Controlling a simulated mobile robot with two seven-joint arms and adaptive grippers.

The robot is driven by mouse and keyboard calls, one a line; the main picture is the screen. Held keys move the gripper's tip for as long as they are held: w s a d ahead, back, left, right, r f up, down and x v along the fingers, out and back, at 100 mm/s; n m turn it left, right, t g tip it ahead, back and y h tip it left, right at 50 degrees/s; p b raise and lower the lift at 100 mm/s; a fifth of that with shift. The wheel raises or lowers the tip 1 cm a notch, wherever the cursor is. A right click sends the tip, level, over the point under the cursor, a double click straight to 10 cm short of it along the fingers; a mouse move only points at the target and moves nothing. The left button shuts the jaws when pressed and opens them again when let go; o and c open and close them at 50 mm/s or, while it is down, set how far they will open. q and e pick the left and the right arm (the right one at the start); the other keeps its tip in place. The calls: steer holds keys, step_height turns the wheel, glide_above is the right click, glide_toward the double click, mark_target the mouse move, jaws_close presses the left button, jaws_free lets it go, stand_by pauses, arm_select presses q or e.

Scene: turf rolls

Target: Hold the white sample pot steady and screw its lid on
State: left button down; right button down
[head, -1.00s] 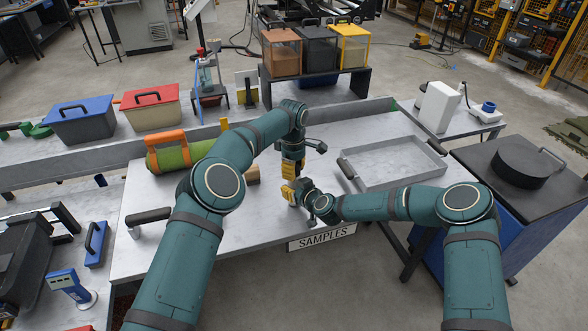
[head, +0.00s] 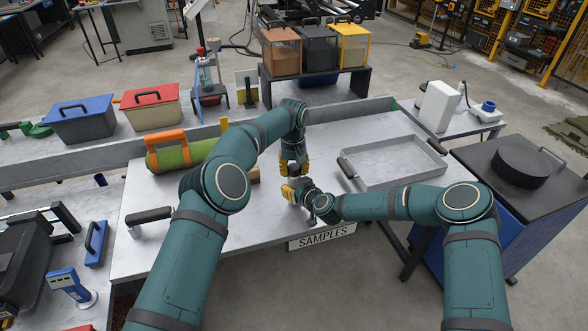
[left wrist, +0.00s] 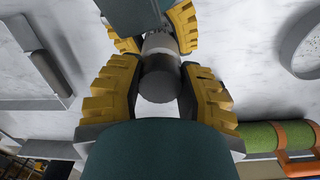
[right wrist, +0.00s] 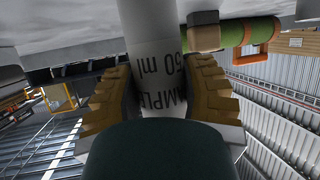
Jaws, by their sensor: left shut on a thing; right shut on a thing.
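The white sample pot (right wrist: 155,65), printed with "SAMPLE 50 ml", stands between the fingers of my right gripper (right wrist: 158,95). In the head view my right gripper (head: 290,190) is low over the bench, shut on the pot. My left gripper (head: 294,165) is directly above it, pointing down. In the left wrist view my left gripper (left wrist: 160,88) is shut on the dark grey lid (left wrist: 160,77). The lid is in line with the pot (left wrist: 159,42) and appears to meet it. The fingers hide most of the join, so I cannot tell how far it is threaded.
A shallow grey tray (head: 398,184) lies on the bench to the right. A green turf roll with orange straps (head: 180,155) lies to the left, with a wooden block (right wrist: 204,32) at its end. The "SAMPLES" label (head: 322,237) is on the front edge.

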arm_select(q)
steer(key=m, duration=0.5)
steer(key=c, duration=0.6)
jaws_free()
steer(key=shift+c, duration=0.2)
